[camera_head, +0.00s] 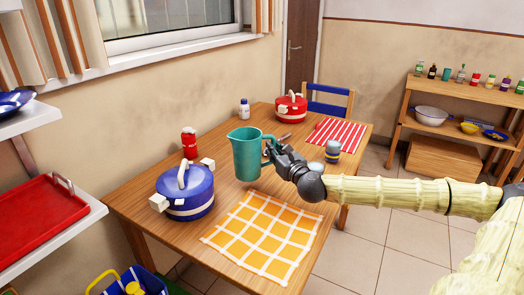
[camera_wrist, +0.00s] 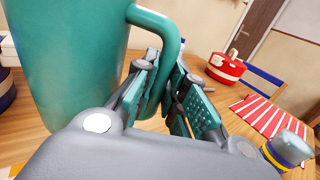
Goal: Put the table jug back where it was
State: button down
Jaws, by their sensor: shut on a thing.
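The teal table jug (camera_head: 246,156) is upright over the middle of the wooden table (camera_head: 150,196), between the blue pot and the red pot. I cannot tell whether its base touches the table. My gripper (camera_head: 268,153) reaches in from the right and is shut on the jug's handle. In the wrist view the jug (camera_wrist: 66,65) fills the upper left, and its handle runs down between the fingers of my gripper (camera_wrist: 168,100). The jug's lower part is hidden there by my gripper's body.
A blue pot (camera_head: 188,198) stands left of the jug, with a red bottle (camera_head: 189,144) behind it. An orange checked mat (camera_head: 264,236) lies clear in front. A red pot (camera_head: 291,109), white bottle (camera_head: 245,109), striped mat (camera_head: 338,133) and blue-grey shaker (camera_head: 332,152) are farther back or right.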

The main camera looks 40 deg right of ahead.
jog(key=shift+w+d+f, duration=0.3)
jog(key=shift+w+f, duration=0.45)
jog(key=shift+w, duration=0.75)
jog(key=shift+w+d+f, duration=0.35)
jog(key=shift+w+f, duration=0.35)
jog(key=shift+w, duration=0.75)
jog(key=shift+w+d+f, duration=0.3)
jog(key=shift+w+f, duration=0.45)
jog(key=shift+w, duration=0.75)
jog(key=shift+f+b, duration=0.15)
jog(key=shift+b, duration=0.3)
jog(key=c, duration=1.5)
grip_release()
jog(key=shift+p+v, duration=0.35)
jog(key=shift+v, duration=5.7)
